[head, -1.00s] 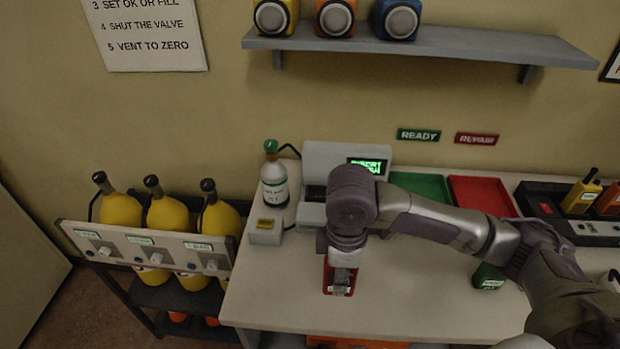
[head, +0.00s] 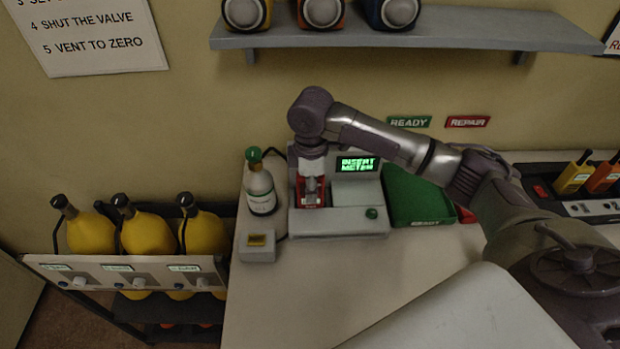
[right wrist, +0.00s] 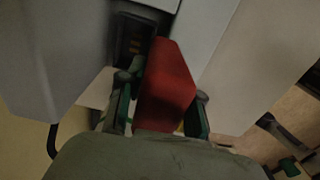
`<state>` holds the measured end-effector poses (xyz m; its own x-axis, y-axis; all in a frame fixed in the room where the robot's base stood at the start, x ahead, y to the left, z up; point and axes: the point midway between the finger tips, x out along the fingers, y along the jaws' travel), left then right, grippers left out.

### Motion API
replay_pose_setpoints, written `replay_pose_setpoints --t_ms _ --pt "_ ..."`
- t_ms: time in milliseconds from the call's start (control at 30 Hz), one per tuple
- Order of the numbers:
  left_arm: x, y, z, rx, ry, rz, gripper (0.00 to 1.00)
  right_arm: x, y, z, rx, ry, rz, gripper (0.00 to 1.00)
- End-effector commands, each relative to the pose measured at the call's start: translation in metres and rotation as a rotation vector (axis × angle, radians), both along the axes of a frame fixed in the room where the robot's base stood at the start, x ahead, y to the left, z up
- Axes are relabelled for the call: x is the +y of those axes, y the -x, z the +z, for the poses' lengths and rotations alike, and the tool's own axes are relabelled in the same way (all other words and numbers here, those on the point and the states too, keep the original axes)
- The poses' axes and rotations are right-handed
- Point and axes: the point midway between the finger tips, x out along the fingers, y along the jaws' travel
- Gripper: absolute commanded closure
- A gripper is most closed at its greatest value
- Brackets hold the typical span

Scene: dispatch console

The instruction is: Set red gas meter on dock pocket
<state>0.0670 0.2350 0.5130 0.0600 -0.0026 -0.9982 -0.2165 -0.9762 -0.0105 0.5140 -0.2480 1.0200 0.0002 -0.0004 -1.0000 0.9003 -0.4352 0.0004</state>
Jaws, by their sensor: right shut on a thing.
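The red gas meter (head: 300,192) is held at the left part of the grey dock (head: 340,222), over or at its pocket; it also shows as a red block in the right wrist view (right wrist: 168,80). My right gripper (head: 313,188) points down and is shut on it, with one finger on each side in the wrist view. A dark pocket opening with small contacts (right wrist: 132,38) lies beside the meter in the wrist view. How deep the meter sits is hidden. The dock's screen (head: 358,164) reads INSERT METER. My left gripper is not in view.
A gas cylinder with a green top (head: 261,188) stands close left of the dock, and a small grey box (head: 258,246) is in front of it. A green READY tray (head: 412,195) is right of the dock. A shelf (head: 400,36) hangs above.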

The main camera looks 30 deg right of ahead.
Motion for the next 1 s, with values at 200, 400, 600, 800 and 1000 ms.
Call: replay_pose_setpoints --t_ms 200,400,600,800,1000 --pt "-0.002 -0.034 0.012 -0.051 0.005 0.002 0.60 -0.015 -0.033 0.002 0.000 -0.001 0.000 1.00" --pt "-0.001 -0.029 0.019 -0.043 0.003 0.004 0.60 -0.019 -0.037 -0.010 0.005 0.001 0.001 1.00" --pt "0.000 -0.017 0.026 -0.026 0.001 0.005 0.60 -0.018 -0.037 -0.033 0.000 0.000 0.003 1.00" --pt "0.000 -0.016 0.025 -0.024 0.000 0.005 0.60 -0.018 -0.038 -0.035 -0.001 0.000 0.002 1.00" --pt "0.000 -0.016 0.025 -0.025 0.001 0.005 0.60 -0.018 -0.037 -0.038 0.000 0.001 0.002 0.59"
